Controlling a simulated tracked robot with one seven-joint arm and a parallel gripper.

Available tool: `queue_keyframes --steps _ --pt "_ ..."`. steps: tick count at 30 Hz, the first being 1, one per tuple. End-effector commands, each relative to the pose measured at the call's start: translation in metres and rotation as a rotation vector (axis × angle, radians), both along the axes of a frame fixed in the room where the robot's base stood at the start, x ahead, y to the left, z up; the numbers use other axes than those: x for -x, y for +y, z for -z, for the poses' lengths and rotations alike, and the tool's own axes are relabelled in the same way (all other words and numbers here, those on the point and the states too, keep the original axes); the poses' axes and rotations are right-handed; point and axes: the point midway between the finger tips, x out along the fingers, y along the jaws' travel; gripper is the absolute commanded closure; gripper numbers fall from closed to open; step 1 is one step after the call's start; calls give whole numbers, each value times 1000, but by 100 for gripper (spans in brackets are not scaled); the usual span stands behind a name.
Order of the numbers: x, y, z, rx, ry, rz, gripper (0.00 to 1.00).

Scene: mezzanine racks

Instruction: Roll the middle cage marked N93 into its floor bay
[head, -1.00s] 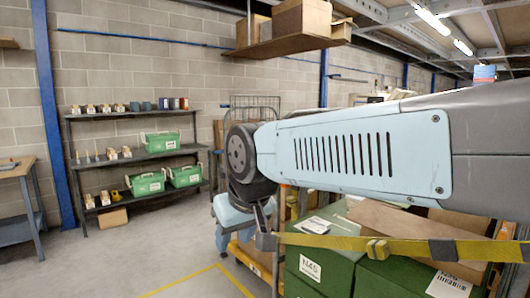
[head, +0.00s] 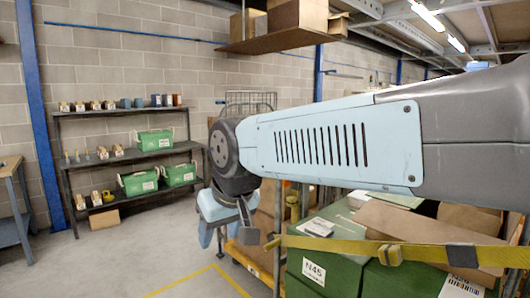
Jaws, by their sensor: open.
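No N93 mark is legible in view. A wire cage frame (head: 250,97) stands behind my arm, its lower part mostly hidden, and I cannot tell which cage it is. My gripper (head: 247,232) hangs below my wrist, left of the near load; it is open, partly hidden and holds nothing that I can see. A yellow line (head: 190,284) on the floor marks a bay corner below and left of it. In the right foreground, a green box (head: 340,246) labelled N45 sits under a yellow strap (head: 330,244).
A dark shelf rack (head: 130,155) with green crates (head: 154,141) and small items stands against the block wall. A workbench (head: 14,205) is at the left edge. A raised board (head: 275,40) carries cartons overhead. The grey floor (head: 130,250) at left is clear.

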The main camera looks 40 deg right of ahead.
Motion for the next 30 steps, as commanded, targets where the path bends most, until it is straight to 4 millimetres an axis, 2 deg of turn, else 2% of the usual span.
queue_keyframes --steps 4,8,20,30 --pt "-15 -14 0 7 36 82 43" --pt "-39 -45 0 31 85 233 43" --pt "-127 -162 5 227 109 784 43" --pt "-204 -253 4 485 -100 1167 43"
